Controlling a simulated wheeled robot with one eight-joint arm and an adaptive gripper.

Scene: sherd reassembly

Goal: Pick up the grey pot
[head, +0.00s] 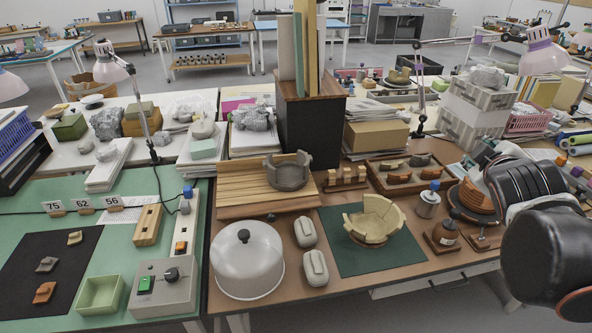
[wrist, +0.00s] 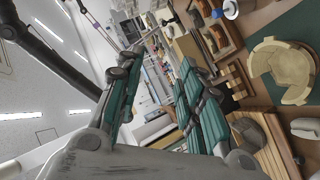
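The grey pot (head: 289,174) is a broken, open bowl with a jagged rim. It stands on a slatted wooden board (head: 235,188) at the back of the middle table in the head view. In the wrist view the pot (wrist: 247,126) shows at the lower right, partly cut off by a finger. My gripper (wrist: 158,62) is open, with its two teal-padded fingers spread apart and nothing between them. The fingers are not touching the pot. In the head view only part of my arm shows at the right edge, and the gripper cannot be made out there.
A cream broken bowl (head: 374,220) sits on a green mat (head: 345,262).

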